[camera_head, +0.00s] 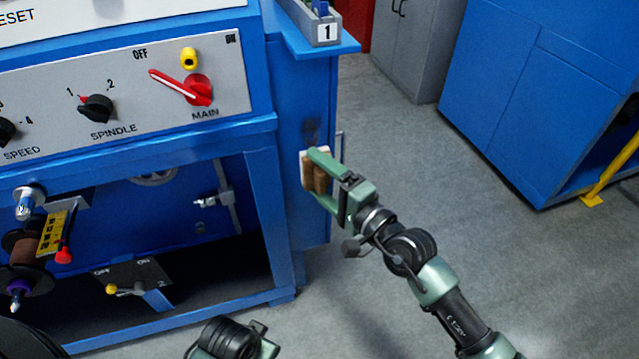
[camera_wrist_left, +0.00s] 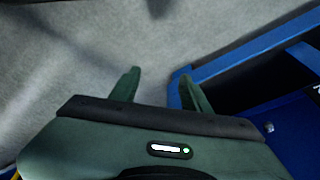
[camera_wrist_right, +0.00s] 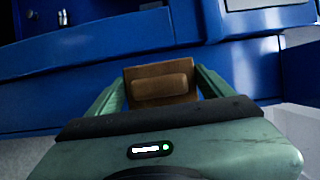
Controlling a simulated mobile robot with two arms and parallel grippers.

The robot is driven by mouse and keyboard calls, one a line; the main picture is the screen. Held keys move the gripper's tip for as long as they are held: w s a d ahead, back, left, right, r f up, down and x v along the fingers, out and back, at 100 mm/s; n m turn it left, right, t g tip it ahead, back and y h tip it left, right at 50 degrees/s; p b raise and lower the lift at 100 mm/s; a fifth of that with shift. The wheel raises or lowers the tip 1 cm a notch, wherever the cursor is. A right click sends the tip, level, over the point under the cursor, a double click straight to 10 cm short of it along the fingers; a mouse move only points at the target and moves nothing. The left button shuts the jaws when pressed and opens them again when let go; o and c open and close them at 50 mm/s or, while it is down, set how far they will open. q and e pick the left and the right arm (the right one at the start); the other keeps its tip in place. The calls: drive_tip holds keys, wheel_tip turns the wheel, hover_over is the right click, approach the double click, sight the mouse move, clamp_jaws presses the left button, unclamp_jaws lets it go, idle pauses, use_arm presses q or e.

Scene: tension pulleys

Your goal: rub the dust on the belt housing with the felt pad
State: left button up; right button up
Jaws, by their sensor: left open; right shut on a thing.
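The felt pad (camera_head: 306,171) is a brown wooden block with a pale face, and it also shows in the right wrist view (camera_wrist_right: 160,84). My right gripper (camera_head: 317,174) is shut on it. The pale face is turned to the blue side panel of the belt housing (camera_head: 318,95), at or very near it; I cannot tell if they touch. A dark dust smudge (camera_head: 312,131) shows on the panel just above the pad. The panel behind the pad is hidden. My left gripper (camera_wrist_left: 162,88) is open and empty, above the floor near a blue edge.
A control panel (camera_head: 125,95) with knobs and a red main switch is at the left. A blue shelf with a grey bin marked 1 (camera_head: 318,25) juts out above the smudge. A grey cabinet (camera_head: 415,45) and a blue cabinet (camera_head: 540,80) stand behind. The floor (camera_head: 430,190) between is clear.

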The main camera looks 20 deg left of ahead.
sight(297, 144)
drive_tip(key=w+a+b, duration=0.2)
drive_tip(key=w, duration=0.1)
drive_tip(key=shift+w+a+f, duration=0.1)
drive_tip(key=shift+w+a, duration=0.05)
use_arm(q)
drive_tip(key=b+v, duration=0.1)
drive_tip(key=v, duration=0.8)
drive_tip(key=shift+w+t, duration=0.3)
drive_tip(key=shift+w, duration=0.1)
use_arm(e)
drive_tip(key=shift+w+a, duration=0.45)
drive_tip(key=shift+w, duration=0.2)
use_arm(q)
drive_tip(key=shift+a, duration=0.1)
drive_tip(key=shift+w+f+b, duration=0.3)
drive_tip(key=shift+w+b, duration=0.15)
drive_tip(key=shift+b, duration=0.15)
use_arm(e)
drive_tip(key=shift+w+a, duration=0.35)
drive_tip(key=shift+w, duration=0.2)
use_arm(q)
drive_tip(key=shift+w+d+t, duration=0.25)
drive_tip(key=shift+w+t, duration=0.1)
drive_tip(key=shift+t, duration=0.05)
use_arm(e)
drive_tip(key=shift+w+a, duration=0.15)
drive_tip(key=shift+w, duration=0.1)
use_arm(q)
drive_tip(key=shift+s+f, duration=0.1)
